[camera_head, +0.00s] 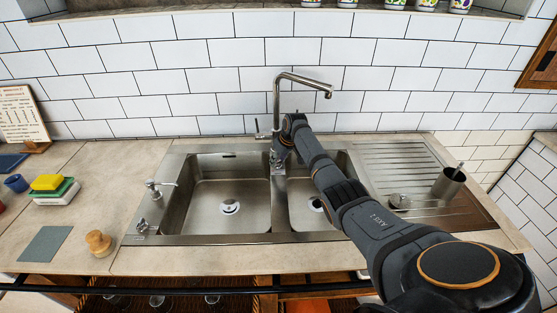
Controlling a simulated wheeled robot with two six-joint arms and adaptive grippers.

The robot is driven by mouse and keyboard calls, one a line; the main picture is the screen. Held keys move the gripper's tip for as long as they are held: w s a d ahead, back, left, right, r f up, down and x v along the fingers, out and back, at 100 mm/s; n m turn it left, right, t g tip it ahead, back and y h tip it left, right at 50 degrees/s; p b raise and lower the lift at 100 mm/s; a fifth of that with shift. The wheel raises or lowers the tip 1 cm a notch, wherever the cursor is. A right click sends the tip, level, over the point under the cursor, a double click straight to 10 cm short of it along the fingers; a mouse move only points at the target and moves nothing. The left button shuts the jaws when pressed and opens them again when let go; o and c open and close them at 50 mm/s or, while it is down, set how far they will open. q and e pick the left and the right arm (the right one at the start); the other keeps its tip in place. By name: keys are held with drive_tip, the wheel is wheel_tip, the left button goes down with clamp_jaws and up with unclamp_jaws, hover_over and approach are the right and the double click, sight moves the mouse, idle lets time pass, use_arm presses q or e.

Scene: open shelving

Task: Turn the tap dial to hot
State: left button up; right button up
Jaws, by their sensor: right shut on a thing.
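The tap (277,100) is a tall steel spout behind the double sink, bent over to the right at the top. A small lever (257,127) stands upright at the left of its base. My right arm reaches in from the lower right across the right basin. My right gripper (279,155) is at the tap's base, shut on its lower part. The wrist and fingers hide much of that part, and I cannot make out the dial or its setting. My left gripper is not in view.
The steel sink (213,238) has two basins; the left one is clear. A small tap (160,187) stands at its left. A metal cup (448,182) is on the drainer at right. Sponges (47,182) and a wooden knob-like brush (98,242) lie on the left counter. The tiled wall is close behind.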

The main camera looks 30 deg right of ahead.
drive_tip(key=shift+r+m+p, duration=0.25)
drive_tip(key=shift+m+p, duration=0.05)
drive_tip(key=shift+p, duration=0.4)
drive_tip(key=shift+c, duration=0.2)
drive_tip(key=shift+f+m+p, duration=0.1)
drive_tip(key=shift+m+p, duration=0.2)
drive_tip(key=shift+f+h, duration=0.2)
drive_tip(key=shift+h, duration=0.1)
drive_tip(key=o, duration=1.1)
drive_tip(key=shift+o, duration=0.2)
drive_tip(key=v, duration=1.2)
drive_tip(key=shift+r, duration=0.1)
